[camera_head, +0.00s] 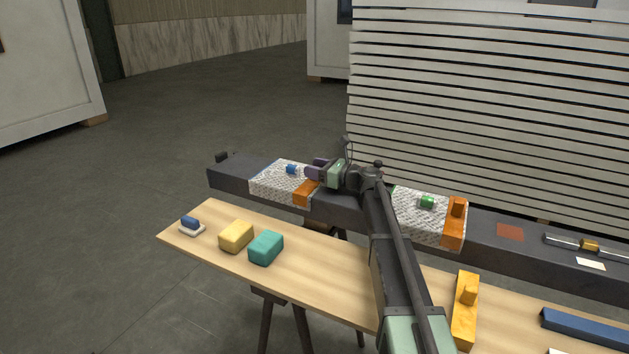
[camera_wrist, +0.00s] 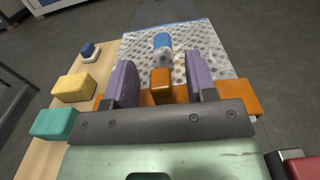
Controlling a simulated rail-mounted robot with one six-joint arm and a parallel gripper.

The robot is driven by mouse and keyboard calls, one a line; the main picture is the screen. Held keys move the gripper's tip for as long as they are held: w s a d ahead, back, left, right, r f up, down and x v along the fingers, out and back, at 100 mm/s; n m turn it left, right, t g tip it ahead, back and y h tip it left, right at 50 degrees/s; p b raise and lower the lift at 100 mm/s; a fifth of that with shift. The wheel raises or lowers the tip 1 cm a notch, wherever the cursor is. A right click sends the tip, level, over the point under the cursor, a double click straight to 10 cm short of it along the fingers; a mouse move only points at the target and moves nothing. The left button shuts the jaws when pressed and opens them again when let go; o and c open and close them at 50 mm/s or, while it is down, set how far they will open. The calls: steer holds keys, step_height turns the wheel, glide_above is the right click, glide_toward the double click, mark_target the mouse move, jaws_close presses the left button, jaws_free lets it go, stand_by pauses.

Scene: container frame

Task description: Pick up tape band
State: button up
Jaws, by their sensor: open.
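An orange band with a raised block lies across the near end of a white speckled sheet; I take it for the tape band (camera_wrist: 242,103). In the head view it shows as an orange patch (camera_head: 305,193), partly hidden by my arm. My gripper (camera_wrist: 161,72) is open, its two purple fingers either side of the raised block with gaps, nothing held. In the head view my gripper (camera_head: 318,168) is over the dark beam. Whether the fingers reach down to the block's height I cannot tell.
A blue block (camera_wrist: 162,41) sits on the speckled sheet ahead. A yellow block (camera_head: 236,236), a teal block (camera_head: 266,247) and a yellow-orange handled piece (camera_head: 465,312) lie on the wooden board (camera_head: 320,290). Another orange handled band (camera_head: 454,222) is on the right sheet.

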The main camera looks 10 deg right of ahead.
steer(key=shift+w+a, duration=0.1)
jaws_close()
steer(key=shift+r, duration=0.1)
step_height(320, 180, up, 20)
steer(key=p, duration=2)
